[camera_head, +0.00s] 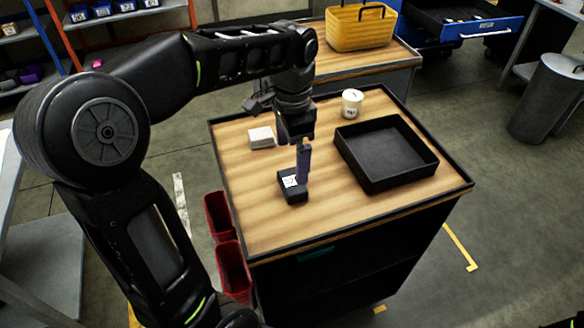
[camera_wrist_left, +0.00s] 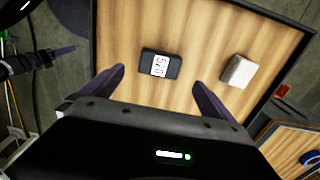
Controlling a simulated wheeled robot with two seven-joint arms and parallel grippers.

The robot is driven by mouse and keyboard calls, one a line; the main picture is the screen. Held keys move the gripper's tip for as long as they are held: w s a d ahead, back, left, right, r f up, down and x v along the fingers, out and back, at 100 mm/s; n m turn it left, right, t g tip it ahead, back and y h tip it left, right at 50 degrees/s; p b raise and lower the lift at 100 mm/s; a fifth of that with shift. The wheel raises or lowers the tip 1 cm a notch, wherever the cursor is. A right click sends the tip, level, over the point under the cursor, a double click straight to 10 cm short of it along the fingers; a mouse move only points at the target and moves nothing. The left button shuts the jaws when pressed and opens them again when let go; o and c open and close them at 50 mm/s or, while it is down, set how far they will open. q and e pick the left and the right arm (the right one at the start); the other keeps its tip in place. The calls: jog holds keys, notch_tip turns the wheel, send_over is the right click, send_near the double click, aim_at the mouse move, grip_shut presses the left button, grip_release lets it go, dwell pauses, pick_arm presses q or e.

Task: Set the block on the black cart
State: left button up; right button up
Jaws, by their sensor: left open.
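A small black block (camera_head: 292,188) with a white label lies flat on the wooden top of the black cart (camera_head: 262,232). It also shows in the left wrist view (camera_wrist_left: 149,65), with "520" on its label. My left gripper (camera_head: 303,172) points down at the block. In the left wrist view its two fingers (camera_wrist_left: 159,77) are open and apart, one toward each side of the block; I cannot tell whether they touch it. A dark gripper with a purple finger, seemingly my right one (camera_wrist_left: 58,51), shows at the wrist view's left edge; its opening is unclear.
On the cart top are a white block (camera_head: 261,138), a white cup (camera_head: 352,103) and a shallow black tray (camera_head: 386,153). Red bins (camera_head: 233,272) hang at the cart's left side. Behind stands another table with a yellow basket (camera_head: 361,27). The cart's front wood is clear.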

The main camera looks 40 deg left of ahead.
pick_arm(q)
jog(key=shift+r, duration=2.2)
